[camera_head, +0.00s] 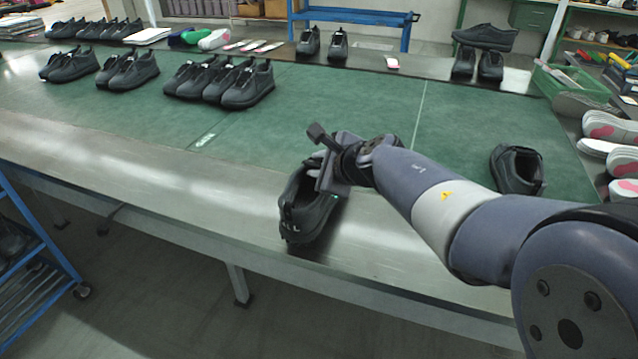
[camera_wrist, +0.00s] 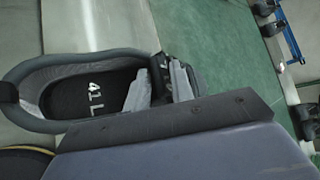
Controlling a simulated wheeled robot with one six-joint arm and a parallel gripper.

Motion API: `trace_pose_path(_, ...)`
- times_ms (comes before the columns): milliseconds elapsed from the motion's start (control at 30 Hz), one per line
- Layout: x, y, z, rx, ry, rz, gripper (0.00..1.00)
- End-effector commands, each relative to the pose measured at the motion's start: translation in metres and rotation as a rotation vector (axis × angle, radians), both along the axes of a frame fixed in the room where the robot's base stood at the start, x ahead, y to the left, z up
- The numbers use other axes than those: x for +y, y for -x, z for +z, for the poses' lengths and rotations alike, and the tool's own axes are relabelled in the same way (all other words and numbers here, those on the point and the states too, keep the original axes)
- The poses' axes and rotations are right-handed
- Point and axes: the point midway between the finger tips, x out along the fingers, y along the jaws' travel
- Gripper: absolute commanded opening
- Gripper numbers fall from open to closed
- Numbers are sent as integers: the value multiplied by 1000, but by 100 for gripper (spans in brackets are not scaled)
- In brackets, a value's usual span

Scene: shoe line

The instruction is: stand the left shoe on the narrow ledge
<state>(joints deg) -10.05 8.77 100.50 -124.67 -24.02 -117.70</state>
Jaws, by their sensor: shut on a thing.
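The left shoe (camera_head: 307,213) is black and low-cut, with its heel toward me at the near metal edge of the table. In the wrist view its insole (camera_wrist: 97,92) reads "41 L". My gripper (camera_head: 325,160) is over the shoe's front part and shut on it. In the wrist view the gripper fingers (camera_wrist: 158,86) pinch the shoe at the tongue side of the opening. The narrow ledge (camera_head: 160,190) appears to be the bare metal strip along the table's near side. I cannot tell whether the sole touches the metal.
A single black shoe (camera_head: 517,170) stands on the green mat (camera_head: 330,105) to the right. Several black shoes (camera_head: 220,82) stand at the back left. A green crate (camera_head: 570,82) and pale soles (camera_head: 610,128) line the right side. The mat's middle is clear.

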Motion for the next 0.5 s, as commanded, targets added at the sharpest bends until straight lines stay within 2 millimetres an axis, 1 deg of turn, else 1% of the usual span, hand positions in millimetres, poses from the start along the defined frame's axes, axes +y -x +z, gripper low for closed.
trace_pose_path(33,0,0,-9,1,0,-1,0)
trace_pose_path(200,0,0,-30,0,-1,-1,0)
trace_pose_path(500,0,0,-30,-1,0,-1,0)
